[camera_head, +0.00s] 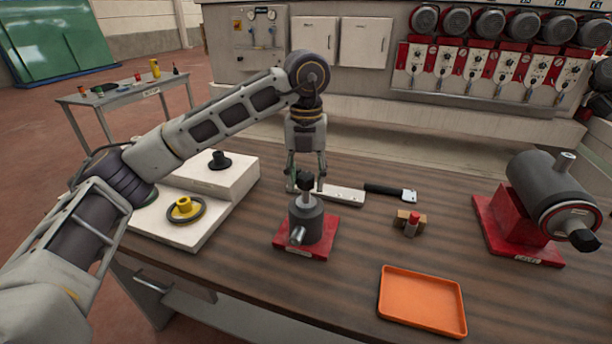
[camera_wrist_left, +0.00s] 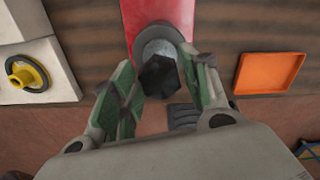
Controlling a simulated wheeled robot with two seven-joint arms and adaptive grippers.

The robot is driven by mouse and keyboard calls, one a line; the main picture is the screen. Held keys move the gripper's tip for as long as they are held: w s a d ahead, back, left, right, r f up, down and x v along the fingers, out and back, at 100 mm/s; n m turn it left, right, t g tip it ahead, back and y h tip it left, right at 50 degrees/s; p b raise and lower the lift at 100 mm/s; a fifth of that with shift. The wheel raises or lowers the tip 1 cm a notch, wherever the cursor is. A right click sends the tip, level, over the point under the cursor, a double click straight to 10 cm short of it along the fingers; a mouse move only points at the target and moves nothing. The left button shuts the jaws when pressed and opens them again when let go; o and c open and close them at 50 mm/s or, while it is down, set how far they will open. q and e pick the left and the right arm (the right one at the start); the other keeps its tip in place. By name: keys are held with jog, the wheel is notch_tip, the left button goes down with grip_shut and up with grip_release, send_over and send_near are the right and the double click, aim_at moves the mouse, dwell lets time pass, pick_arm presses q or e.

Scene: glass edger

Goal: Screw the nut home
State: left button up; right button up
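A black nut (camera_head: 304,181) sits at the top of an upright post on a grey cylindrical fixture (camera_head: 305,222), which stands on a red base plate (camera_head: 328,240). My left gripper (camera_head: 306,182) points down at the nut from above and behind. In the left wrist view the nut (camera_wrist_left: 160,77) lies between its two green-padded fingers (camera_wrist_left: 158,80). The fingers are apart, one on each side; whether they touch the nut I cannot tell. How far down the nut sits on its thread is hidden. My right gripper is not in view.
A white stepped block (camera_head: 240,178) with yellow and black knobs stands left. A small block with a red piece (camera_head: 411,226), an orange tray (camera_head: 422,300) and a grey motor-like unit (camera_head: 550,190) are at right.

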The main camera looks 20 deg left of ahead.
pick_arm(q)
jog(key=c, duration=0.7)
jog(key=shift+c, duration=0.2)
jog(key=shift+m, duration=0.7)
jog(key=o, duration=1.2)
jog(key=shift+r+p, duration=2.05)
jog(key=shift+r, duration=0.95)
